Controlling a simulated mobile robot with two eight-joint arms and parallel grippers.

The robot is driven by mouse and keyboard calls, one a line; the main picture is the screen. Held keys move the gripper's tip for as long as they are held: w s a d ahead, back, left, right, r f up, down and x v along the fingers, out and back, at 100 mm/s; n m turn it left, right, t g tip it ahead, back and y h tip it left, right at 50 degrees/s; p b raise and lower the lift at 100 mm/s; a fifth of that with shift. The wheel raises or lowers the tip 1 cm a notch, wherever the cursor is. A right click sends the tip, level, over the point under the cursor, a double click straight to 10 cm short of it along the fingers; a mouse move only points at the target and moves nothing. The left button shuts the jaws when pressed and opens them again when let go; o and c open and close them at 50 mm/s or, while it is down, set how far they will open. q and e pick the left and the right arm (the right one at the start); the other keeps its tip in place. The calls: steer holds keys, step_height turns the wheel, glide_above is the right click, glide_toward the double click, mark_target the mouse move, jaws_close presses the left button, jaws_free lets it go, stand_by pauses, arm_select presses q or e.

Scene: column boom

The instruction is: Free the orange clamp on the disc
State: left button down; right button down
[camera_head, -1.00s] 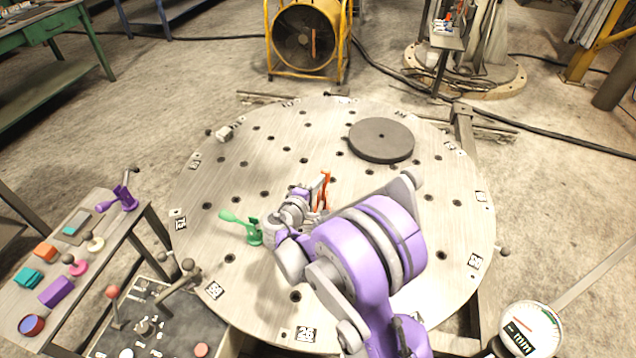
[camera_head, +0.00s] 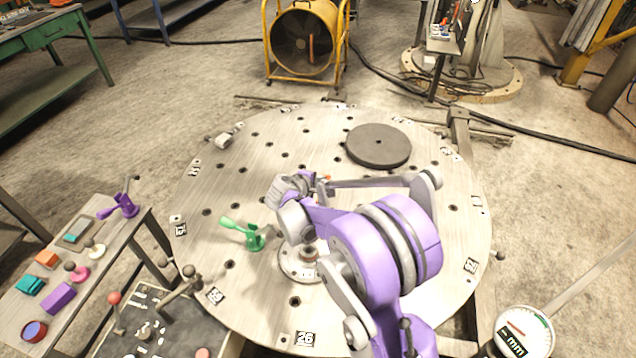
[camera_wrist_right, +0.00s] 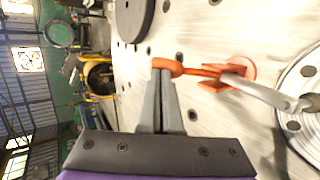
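The large pale round disc (camera_head: 240,170) with many holes fills the middle of the head view. The orange clamp (camera_wrist_right: 212,72) is clear in the right wrist view, with its handle stretching left from its round foot on the disc. In the head view my arm hides most of it; only a bit of orange shows. My right gripper (camera_wrist_right: 164,72) has its fingers close together, with the tips at the end of the orange handle. They look shut; I cannot tell whether the handle is between them. My left gripper is not in view.
A green clamp (camera_head: 252,238) stands on the disc left of my right arm. A dark grey round plate (camera_head: 378,146) lies towards the back. A pale rod (camera_wrist_right: 262,93) passes by the orange clamp's foot. A side table (camera_head: 95,267) with small coloured parts stands at left.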

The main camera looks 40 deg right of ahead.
steer(key=shift+w+d+f+g+y, duration=0.25)
steer(key=shift+w+d+g+y, duration=0.15)
steer(key=shift+d+y, duration=0.15)
steer(key=shift+w+d+f+g+y, duration=0.3)
steer(key=shift+d+g+y, duration=0.15)
steer(key=shift+y, duration=0.2)
steer(key=shift+w+d+f, duration=0.25)
steer(key=shift+w+f, duration=0.05)
steer(key=shift+b, duration=0.3)
